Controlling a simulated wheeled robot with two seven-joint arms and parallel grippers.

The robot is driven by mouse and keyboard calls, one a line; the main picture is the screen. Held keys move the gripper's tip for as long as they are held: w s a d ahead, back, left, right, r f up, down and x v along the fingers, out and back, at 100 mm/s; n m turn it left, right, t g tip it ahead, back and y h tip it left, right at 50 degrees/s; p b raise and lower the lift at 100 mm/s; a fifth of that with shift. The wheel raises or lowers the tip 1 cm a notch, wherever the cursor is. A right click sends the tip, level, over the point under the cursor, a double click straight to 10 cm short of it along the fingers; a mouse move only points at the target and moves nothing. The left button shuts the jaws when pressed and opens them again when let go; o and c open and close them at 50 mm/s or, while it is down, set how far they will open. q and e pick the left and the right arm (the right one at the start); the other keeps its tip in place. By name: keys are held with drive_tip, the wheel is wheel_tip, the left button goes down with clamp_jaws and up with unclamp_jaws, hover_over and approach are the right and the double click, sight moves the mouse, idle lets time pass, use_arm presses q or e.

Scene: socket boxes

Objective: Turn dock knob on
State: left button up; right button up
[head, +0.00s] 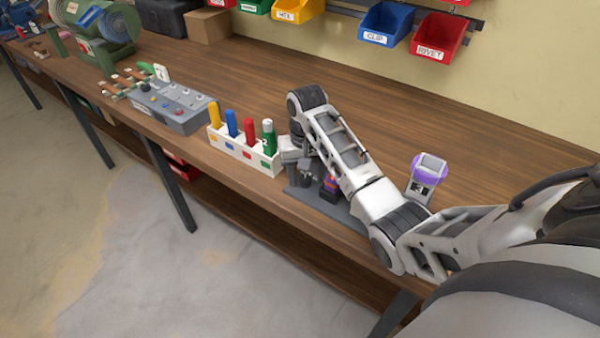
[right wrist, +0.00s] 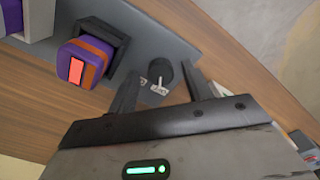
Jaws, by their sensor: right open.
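The dock is a grey plate (head: 345,212) on the bench, partly hidden behind my right arm in the head view. In the right wrist view the plate (right wrist: 205,75) carries a small black round knob (right wrist: 162,73) with light markings beside it. My right gripper (right wrist: 160,75) is open, its two dark fingers on either side of the knob; I cannot tell whether they touch it. In the head view my right gripper (head: 304,174) is low over the dock's left end. A purple and orange block with a red lit face (right wrist: 77,69) sits in a black socket beside the knob. My left gripper is not in view.
A white rack (head: 245,153) with coloured cylinders stands close left of the gripper. A purple-topped device marked 3 (head: 427,172) stands right of my forearm. A grey control box (head: 180,107) is farther left.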

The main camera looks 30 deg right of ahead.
drive_tip(key=c, duration=1)
drive_tip(key=m, duration=0.6)
drive_tip(key=shift+a+m, duration=0.1)
drive_tip(key=shift+m, duration=0.2)
drive_tip(key=m, duration=0.5)
drive_tip(key=shift+m, duration=0.3)
drive_tip(key=o, duration=1)
